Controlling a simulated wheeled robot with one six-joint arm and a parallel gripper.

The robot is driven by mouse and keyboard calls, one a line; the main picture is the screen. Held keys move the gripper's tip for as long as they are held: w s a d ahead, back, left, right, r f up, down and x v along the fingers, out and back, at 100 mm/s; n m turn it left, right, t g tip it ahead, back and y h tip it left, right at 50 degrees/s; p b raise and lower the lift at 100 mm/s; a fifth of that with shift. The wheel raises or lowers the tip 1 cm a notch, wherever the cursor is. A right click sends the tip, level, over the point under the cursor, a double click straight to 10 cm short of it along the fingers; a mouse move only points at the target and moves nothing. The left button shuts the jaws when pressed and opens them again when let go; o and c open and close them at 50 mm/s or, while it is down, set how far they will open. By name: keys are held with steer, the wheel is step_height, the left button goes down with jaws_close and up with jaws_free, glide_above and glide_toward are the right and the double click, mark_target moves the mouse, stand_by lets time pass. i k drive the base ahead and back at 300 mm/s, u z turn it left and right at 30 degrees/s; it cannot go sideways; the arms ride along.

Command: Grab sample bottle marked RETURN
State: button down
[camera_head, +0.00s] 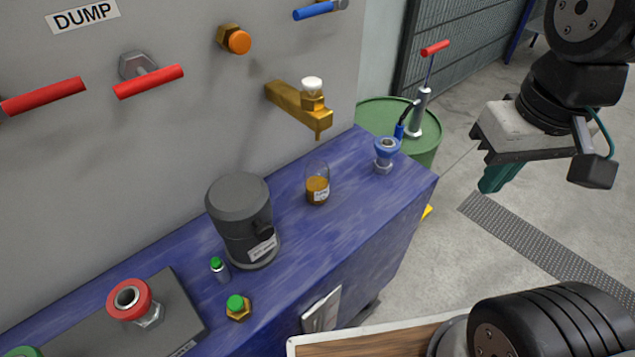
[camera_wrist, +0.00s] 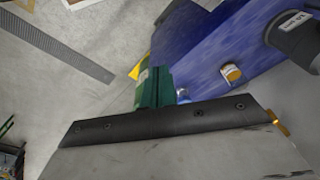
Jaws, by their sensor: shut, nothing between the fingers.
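A clear glass sample bottle (camera_head: 317,186) with amber liquid and a white label stands upright on the blue table, below and near the brass tap. Its label is too small to read, so I cannot confirm the RETURN mark. The wrist view shows it too (camera_wrist: 232,73), right of my fingers. My gripper (camera_head: 494,179) has teal fingers, shut and empty, in the air beyond the table's right end, well apart from the bottle. The fingers also show in the wrist view (camera_wrist: 154,86).
The blue table (camera_head: 345,228) also bears a grey canister (camera_head: 240,212), a small green-capped vial (camera_head: 219,268), a blue-topped fitting (camera_head: 385,155) and a red-ringed fitting (camera_head: 131,300). A brass tap (camera_head: 302,105) juts from the wall. A green drum (camera_head: 425,143) stands behind the table's right end.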

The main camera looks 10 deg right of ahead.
mark_target(317, 183)
steer(key=k, duration=1.3)
steer(key=z, duration=0.35)
steer(key=i, duration=0.8)
steer(key=z, duration=0.15)
